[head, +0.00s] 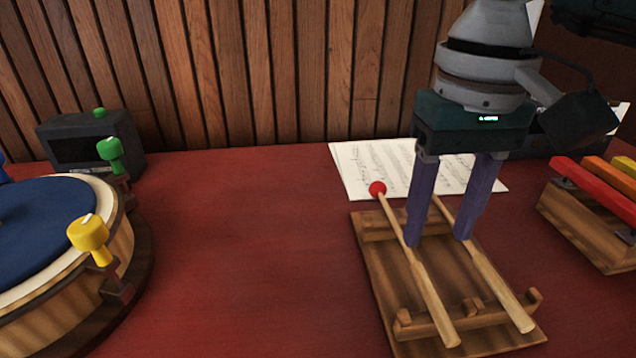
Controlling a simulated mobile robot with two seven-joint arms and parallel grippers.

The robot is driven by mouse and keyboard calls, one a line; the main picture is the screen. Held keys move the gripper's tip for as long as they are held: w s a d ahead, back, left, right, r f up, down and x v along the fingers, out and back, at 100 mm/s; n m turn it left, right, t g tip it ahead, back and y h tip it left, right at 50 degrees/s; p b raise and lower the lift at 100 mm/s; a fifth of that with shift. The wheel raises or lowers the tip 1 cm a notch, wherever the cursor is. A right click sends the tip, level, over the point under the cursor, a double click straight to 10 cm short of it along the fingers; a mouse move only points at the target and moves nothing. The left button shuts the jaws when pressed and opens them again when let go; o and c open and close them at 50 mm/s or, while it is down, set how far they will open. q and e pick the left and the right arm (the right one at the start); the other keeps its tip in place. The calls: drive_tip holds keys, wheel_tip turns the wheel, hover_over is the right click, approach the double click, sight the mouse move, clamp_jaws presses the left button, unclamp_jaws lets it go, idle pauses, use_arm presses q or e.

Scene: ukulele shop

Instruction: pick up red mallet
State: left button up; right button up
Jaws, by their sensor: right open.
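The red mallet (378,189) has a round red head and a pale wooden handle. It lies along the left side of a wooden rack (372,262), its head at the far end and its handle end toward me. A second mallet (487,272) lies to its right; its head is hidden behind my gripper. My right gripper (439,240) is open and points down over the rack. Its left finger overlaps the red mallet's handle in the picture, and its right finger overlaps the second mallet. I cannot tell whether either finger touches. My left gripper is not in view.
Sheet music (362,168) lies behind the rack. A wooden xylophone (590,225) with coloured bars stands at the right. A drum (60,290) with coloured tuning pegs stands at the left, a dark box (75,140) behind it. The red tabletop (240,250) between drum and rack is clear.

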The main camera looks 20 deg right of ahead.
sight(420, 267)
drive_tip(key=f, duration=0.6)
drive_tip(key=shift+w+a+f, duration=0.15)
drive_tip(key=shift+w+f, duration=0.05)
drive_tip(key=shift+w, duration=0.05)
clamp_jaws()
idle(0.3)
